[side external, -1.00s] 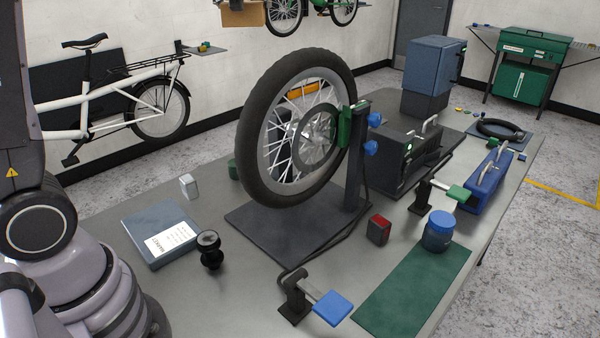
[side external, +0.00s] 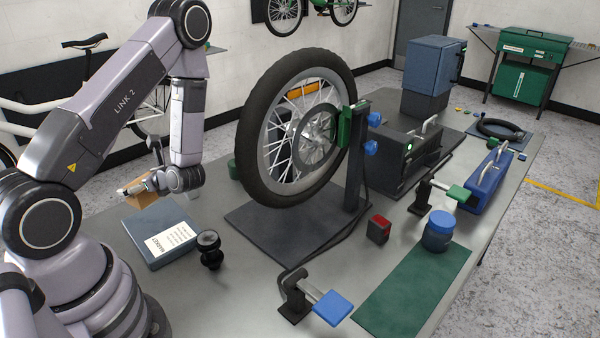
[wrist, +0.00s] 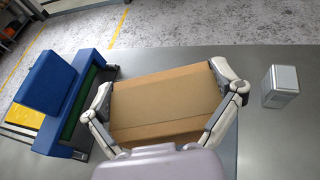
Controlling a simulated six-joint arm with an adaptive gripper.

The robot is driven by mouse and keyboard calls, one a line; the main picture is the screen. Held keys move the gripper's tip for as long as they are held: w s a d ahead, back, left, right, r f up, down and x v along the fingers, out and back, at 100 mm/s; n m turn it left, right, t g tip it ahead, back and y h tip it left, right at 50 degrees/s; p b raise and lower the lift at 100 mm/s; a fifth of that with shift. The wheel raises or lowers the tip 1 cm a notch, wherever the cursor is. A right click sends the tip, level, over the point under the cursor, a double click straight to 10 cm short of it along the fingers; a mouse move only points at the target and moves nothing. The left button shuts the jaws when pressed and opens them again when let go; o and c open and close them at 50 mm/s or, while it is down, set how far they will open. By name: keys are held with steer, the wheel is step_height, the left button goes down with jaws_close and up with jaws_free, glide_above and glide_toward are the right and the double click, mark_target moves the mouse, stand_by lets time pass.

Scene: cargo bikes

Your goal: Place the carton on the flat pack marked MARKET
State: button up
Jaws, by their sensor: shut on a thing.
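The carton (wrist: 168,100) is a brown cardboard box in the wrist view, between the two fingers of my gripper (wrist: 165,105). In the side view the carton (side external: 137,192) is partly hidden behind my gripper (side external: 150,180). My gripper is shut on the carton and holds it just behind the flat pack, as seen in the side view. The flat pack marked MARKET (side external: 149,219) is a flat grey-blue slab with a white printed label, lying on the table at left. Its top is clear.
A small black knobbed part (side external: 209,248) stands right of the flat pack. The wheel (side external: 295,130) on its stand is further right. A small grey block (wrist: 280,86) and a blue thing (wrist: 46,83) flank the carton in the wrist view. My arm hides part of the table.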

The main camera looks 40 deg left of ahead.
mark_target(144, 229)
steer(key=shift+s+d+f+n+g, duration=0.15)
steer(key=shift+s+f+n+g, duration=0.2)
steer(key=shift+s, duration=0.3)
steer(key=shift+s+d+f+n+g, duration=0.15)
steer(key=shift+s+f+n+g, duration=0.15)
steer(key=shift+s, duration=0.3)
step_height(144, 229, down, 8)
steer(key=shift+s+r, duration=0.1)
steer(key=shift+r, duration=0.05)
steer(key=o, duration=0.9)
